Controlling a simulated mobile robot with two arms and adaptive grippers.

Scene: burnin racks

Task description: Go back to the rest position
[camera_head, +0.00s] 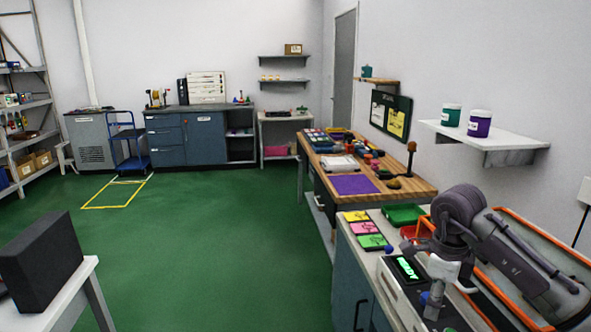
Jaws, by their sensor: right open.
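My right gripper (438,262) is at the lower right, hanging from my dark grey right arm. It is over the near bench (352,240), above or beside a device (408,268) with a lit green display. The gripper's jaws are open, and I see nothing held in them. The gripper and arm hide part of the device and of the bench behind it. I cannot tell whether the fingers touch anything. My left gripper is not in view.
Orange-edged equipment (540,240) lies beside my right arm. A green tray (404,214) and coloured cards (369,228) are on the near bench. A wooden workbench (415,190) stands beyond. A black box (40,262) sits at left. The green floor (220,250) between is clear.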

